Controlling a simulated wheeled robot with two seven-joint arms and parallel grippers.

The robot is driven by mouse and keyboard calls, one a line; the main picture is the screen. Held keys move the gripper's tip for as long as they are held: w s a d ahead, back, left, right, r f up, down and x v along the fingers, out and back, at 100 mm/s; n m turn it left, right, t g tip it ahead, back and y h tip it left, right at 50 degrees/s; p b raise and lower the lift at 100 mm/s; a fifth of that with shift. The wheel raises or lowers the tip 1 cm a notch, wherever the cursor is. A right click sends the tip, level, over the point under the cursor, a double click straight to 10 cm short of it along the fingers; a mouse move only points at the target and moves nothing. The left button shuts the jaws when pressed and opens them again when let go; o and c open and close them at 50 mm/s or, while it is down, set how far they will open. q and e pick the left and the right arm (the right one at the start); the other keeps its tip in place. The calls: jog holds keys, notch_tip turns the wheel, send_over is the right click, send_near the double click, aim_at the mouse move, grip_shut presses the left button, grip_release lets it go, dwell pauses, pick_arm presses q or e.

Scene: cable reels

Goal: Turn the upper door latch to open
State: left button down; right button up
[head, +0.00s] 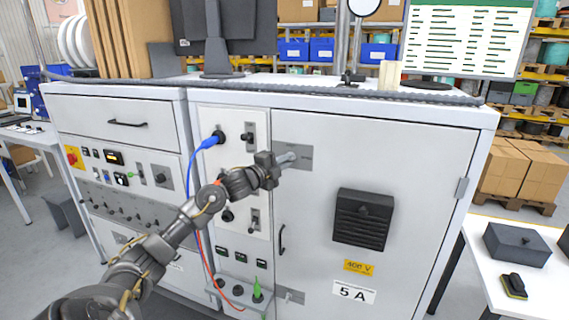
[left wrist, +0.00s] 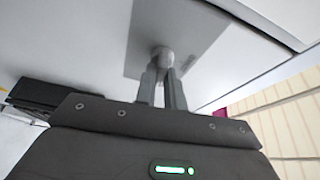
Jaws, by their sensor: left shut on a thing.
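The upper door latch (head: 288,158) is a light grey lever on a grey plate (head: 302,156), at the top left of the white cabinet door (head: 400,165). My left gripper (head: 277,165) is at this latch, with its fingers closed around the latch. In the left wrist view the two fingers (left wrist: 162,85) flank the rounded latch end (left wrist: 162,57) in front of the plate (left wrist: 195,35). The latch is partly hidden by the gripper. The door looks closed. My right gripper does not show.
A lower latch (head: 291,296) and a black door handle (head: 282,240) are below. A black vent (head: 362,219) stands out from the door. Left of it, a panel has a blue plug (head: 210,142) and hanging cables. A white table (head: 490,265) stands at the right.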

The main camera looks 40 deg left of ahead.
pick_arm(q)
jog(key=shift+m+g, duration=0.3)
jog(key=shift+m, duration=0.2)
dwell(0.3)
jog(key=c, duration=1.5)
grip_release()
jog(key=shift+s, duration=0.1)
jog(key=shift+s+a+b, duration=0.15)
jog(key=shift+s+b, duration=1.05)
jog(key=shift+s, duration=1.45)
jog(key=shift+s+a+b, duration=0.15)
jog(key=shift+s+b, duration=1.05)
jog(key=shift+s, duration=1.45)
